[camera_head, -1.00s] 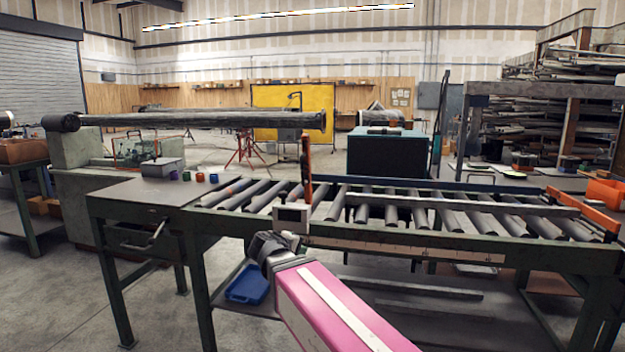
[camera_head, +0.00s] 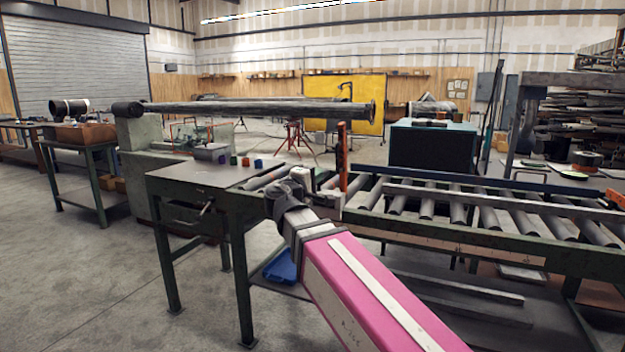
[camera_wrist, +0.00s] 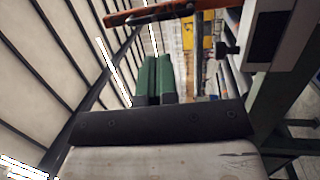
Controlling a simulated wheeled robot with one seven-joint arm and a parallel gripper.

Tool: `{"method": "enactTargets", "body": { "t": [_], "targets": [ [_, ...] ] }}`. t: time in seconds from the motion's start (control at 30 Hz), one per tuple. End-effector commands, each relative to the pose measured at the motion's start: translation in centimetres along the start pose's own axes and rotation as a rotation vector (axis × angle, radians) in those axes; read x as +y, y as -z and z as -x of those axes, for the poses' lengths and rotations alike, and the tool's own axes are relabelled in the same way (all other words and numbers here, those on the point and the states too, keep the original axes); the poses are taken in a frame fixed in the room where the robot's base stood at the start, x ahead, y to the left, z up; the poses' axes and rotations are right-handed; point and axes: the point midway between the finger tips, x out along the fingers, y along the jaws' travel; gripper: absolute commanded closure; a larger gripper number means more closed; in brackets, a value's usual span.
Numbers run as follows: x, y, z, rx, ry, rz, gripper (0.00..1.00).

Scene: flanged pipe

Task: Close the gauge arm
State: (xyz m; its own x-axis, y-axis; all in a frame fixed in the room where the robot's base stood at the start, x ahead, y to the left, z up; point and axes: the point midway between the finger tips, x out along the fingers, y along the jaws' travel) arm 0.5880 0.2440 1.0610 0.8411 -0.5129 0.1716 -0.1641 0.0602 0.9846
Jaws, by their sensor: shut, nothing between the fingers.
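The gauge arm (camera_head: 341,158) is an orange bar standing upright at the near edge of the roller conveyor, left of its middle. In the wrist view, the orange bar (camera_wrist: 172,10) crosses the top, with dark parts along it. A pale gauge box with a dark display (camera_wrist: 270,36) is at the wrist view's upper right. My gripper (camera_wrist: 158,60) shows as two green fingers side by side, shut and empty. The fingertips appear below the orange bar in the picture; I cannot tell the gap. In the head view, my wrist hides part of the gauge area.
The roller conveyor (camera_head: 480,212) runs to the right. A side table (camera_head: 215,176) with small coloured blocks adjoins it on the left. A long flanged pipe (camera_head: 255,108) lies level behind. A blue bin (camera_head: 281,267) sits below. Floor at left is clear.

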Motion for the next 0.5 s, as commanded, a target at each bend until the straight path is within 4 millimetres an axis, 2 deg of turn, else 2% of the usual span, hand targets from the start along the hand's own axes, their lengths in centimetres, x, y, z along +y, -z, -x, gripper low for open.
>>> {"method": "enactTargets", "body": {
  "t": [0.2,0.5],
  "targets": [
    [0.0,0.1,-4.1,-0.003,0.0,0.0,1.0],
    [-0.1,0.1,-8.3,-0.001,0.001,0.0,1.0]
  ]
}}
